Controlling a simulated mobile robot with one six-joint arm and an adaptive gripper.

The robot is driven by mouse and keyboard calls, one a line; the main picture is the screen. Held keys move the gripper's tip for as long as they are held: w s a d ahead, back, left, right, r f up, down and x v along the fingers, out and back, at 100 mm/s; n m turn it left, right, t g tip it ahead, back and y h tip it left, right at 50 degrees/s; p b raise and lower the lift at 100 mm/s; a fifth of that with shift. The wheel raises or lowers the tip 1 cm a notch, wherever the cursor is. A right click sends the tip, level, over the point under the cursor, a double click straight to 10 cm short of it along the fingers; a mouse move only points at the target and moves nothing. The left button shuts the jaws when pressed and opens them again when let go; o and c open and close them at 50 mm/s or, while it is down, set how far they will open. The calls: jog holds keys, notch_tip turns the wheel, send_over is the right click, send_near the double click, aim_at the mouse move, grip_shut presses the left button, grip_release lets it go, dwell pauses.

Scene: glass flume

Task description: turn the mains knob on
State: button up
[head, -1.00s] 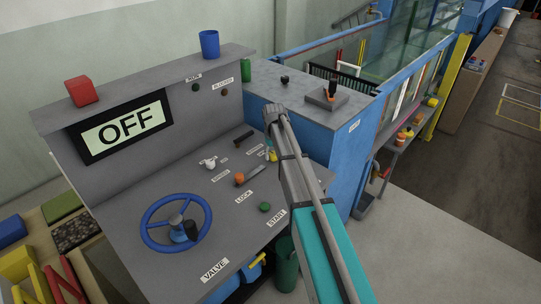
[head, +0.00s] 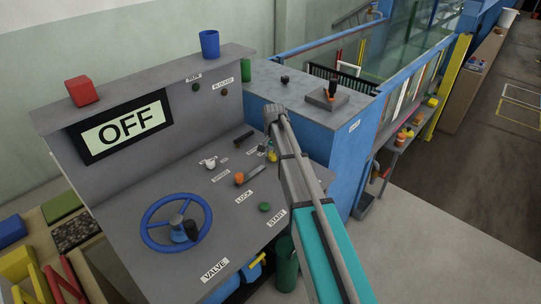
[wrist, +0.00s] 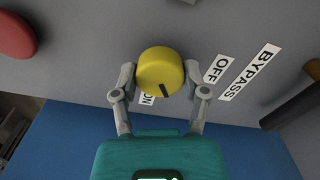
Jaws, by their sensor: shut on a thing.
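The mains knob is a round yellow knob (wrist: 160,68) in the wrist view, on the grey panel. Its black pointer mark is on the lower edge, slightly right of centre, nearer the ON label (wrist: 147,100) than the OFF label (wrist: 217,69). My gripper (wrist: 161,80) is shut on the knob, one finger on each side. In the head view a small part of the yellow knob (head: 272,156) shows beside my arm; the fingers are mostly hidden there. The display (head: 126,127) reads OFF.
A dark lever (wrist: 290,109) and a BYPASS label (wrist: 249,73) lie right of the knob in the wrist view, and a red round button (wrist: 15,36) is at left. The head view shows an orange-tipped lever (head: 248,176), a green button (head: 264,207) and a blue valve wheel (head: 150,240).

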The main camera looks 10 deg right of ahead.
jog(key=m, duration=0.6)
jog(key=shift+s+m, duration=0.2)
jog(key=shift+m, duration=0.1)
dwell(0.3)
jog(key=o, duration=1.1)
jog(key=shift+w, duration=0.1)
jog(key=shift+o, duration=0.2)
jog(key=shift+w+r, duration=0.1)
